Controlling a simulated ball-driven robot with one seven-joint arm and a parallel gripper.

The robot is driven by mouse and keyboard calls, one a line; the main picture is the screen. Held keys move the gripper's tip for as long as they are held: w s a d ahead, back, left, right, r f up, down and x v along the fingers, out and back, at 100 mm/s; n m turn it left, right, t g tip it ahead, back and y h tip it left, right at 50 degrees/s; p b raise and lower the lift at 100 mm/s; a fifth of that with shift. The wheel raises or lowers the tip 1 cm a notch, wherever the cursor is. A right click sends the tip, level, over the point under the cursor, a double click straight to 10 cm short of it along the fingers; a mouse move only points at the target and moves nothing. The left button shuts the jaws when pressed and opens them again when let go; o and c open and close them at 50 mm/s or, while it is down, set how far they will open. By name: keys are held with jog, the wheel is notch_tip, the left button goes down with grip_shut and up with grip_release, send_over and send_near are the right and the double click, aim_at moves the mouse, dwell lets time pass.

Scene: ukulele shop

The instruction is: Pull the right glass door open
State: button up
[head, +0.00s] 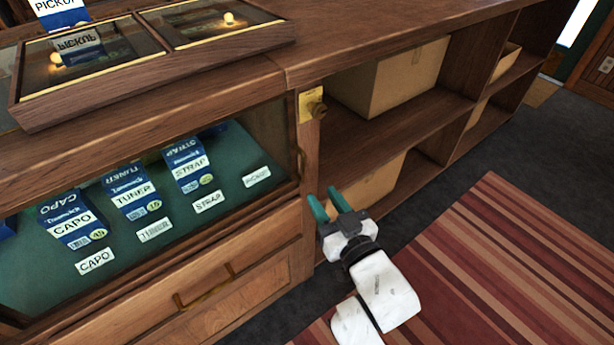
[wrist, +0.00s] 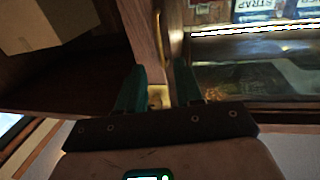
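The glass door (head: 262,130) is the front of the wooden display case at the left of the head view. It looks shut. A slim brass handle (head: 300,162) stands upright on its right frame. The handle also shows in the wrist view (wrist: 158,38), ahead of the fingers and roughly between their lines. My gripper (head: 324,195) is open and empty, with teal fingers. It is in front of the cabinet, lower and to the right of the handle, and apart from it. In the wrist view my gripper (wrist: 158,82) has a clear gap between its fingertips.
Behind the glass are blue packets (head: 130,190) and white labels. Open shelves with cardboard boxes (head: 392,78) are to the right. A drawer pull (head: 205,290) juts out below. The striped rug (head: 500,260) is clear.

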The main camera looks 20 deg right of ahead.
aim_at(305, 171)
jog(key=w, duration=0.2)
jog(key=w+b, duration=0.1)
jog(key=w, duration=0.2)
jog(key=w+a, duration=0.1)
jog(key=w, duration=0.2)
jog(key=shift+w+b, duration=0.25)
jog(key=shift+b, duration=0.05)
grip_shut()
dwell(1.1)
